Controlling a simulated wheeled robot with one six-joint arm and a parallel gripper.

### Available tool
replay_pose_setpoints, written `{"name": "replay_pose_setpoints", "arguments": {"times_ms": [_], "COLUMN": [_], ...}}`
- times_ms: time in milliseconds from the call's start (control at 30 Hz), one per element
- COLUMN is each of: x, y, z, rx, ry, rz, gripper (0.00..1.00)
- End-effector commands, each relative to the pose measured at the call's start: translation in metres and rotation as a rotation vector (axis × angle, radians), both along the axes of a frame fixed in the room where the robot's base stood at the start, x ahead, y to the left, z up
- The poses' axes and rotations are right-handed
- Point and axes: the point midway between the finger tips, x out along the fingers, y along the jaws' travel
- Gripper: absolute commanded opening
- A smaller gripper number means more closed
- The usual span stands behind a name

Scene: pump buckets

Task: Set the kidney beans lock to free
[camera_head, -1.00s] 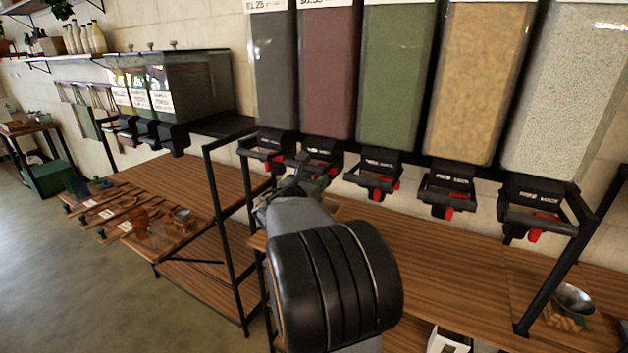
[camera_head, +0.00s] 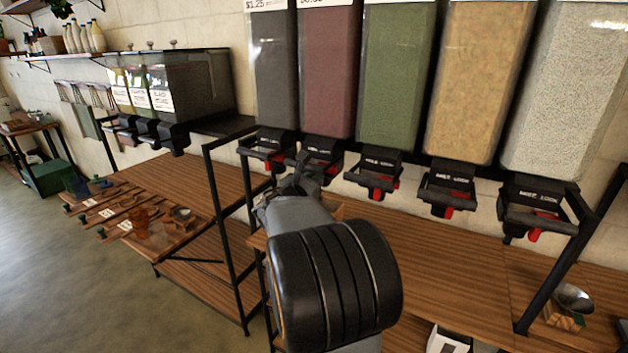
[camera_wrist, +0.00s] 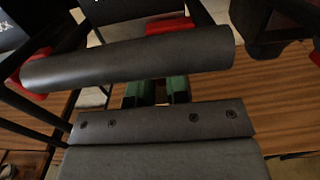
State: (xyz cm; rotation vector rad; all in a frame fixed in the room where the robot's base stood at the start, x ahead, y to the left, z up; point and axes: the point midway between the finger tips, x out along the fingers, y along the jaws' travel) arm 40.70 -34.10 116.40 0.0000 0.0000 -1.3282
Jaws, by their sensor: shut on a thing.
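The kidney beans bin (camera_head: 329,75) is the tall clear bin of dark red beans, second from the left in the row. Its black dispenser (camera_head: 322,149) sits below it, partly covered by my arm. My gripper (camera_head: 303,180) is at the front of this dispenser. In the wrist view, my gripper's green fingers (camera_wrist: 156,93) reach under the dispenser's dark handle bar (camera_wrist: 130,58), which hides their tips. A red lock part (camera_wrist: 171,25) shows just beyond the bar, in line with the fingers. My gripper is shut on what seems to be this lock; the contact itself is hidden.
Neighbouring dispensers stand close on both sides, including the green-filled one (camera_head: 373,172) to the right. A wooden counter (camera_head: 420,255) lies below. A black rack post (camera_head: 228,225) stands left of my arm. A metal bowl (camera_head: 573,297) sits at the far right.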

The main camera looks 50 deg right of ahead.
Motion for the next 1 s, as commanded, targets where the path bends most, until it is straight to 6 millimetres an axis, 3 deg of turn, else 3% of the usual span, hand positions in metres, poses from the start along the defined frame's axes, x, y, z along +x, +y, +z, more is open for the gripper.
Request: {"name": "replay_pose_setpoints", "arguments": {"times_ms": [300, 500, 533, 800, 1000], "x": [0.027, 0.027, 0.027, 0.026, 0.025], "y": [0.007, 0.008, 0.008, 0.007, 0.006], "z": [0.0, 0.001, 0.001, 0.0, 0.0], "rx": [0.0, 0.0, 0.0, 0.0, 0.0], "ry": [-0.001, -0.001, -0.001, 0.0, 0.0], "rz": [0.002, 0.005, 0.005, 0.002, 0.0], "gripper": [0.0, 0.0, 0.16, 0.41, 0.41]}}
